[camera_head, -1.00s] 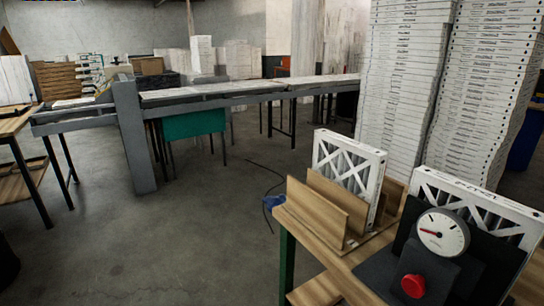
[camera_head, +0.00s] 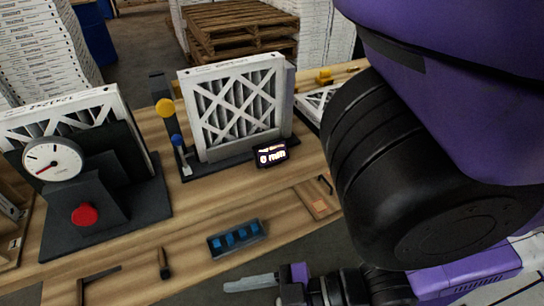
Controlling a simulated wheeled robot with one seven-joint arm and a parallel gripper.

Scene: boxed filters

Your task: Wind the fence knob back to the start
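A middle fixture holds an upright white-framed filter (camera_head: 237,108) on a dark base. At its left edge are a yellow knob (camera_head: 165,108) and a blue knob (camera_head: 177,140) on a grey post. A small lit display (camera_head: 271,156) in front reads what looks like "0 mm". A left fixture has a red knob (camera_head: 84,215) below a round dial (camera_head: 52,159) with a red needle. I cannot tell from labels which knob is the fence knob. My gripper (camera_head: 250,283) is low at the bottom, apart from all knobs; one grey finger shows, seen side-on.
The wooden bench (camera_head: 205,215) carries a dark tray with blue pieces (camera_head: 237,239) and small tools near its front edge. My large arm links hide the right side. Wooden pallets (camera_head: 235,28) and stacked boxes (camera_head: 40,50) stand behind.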

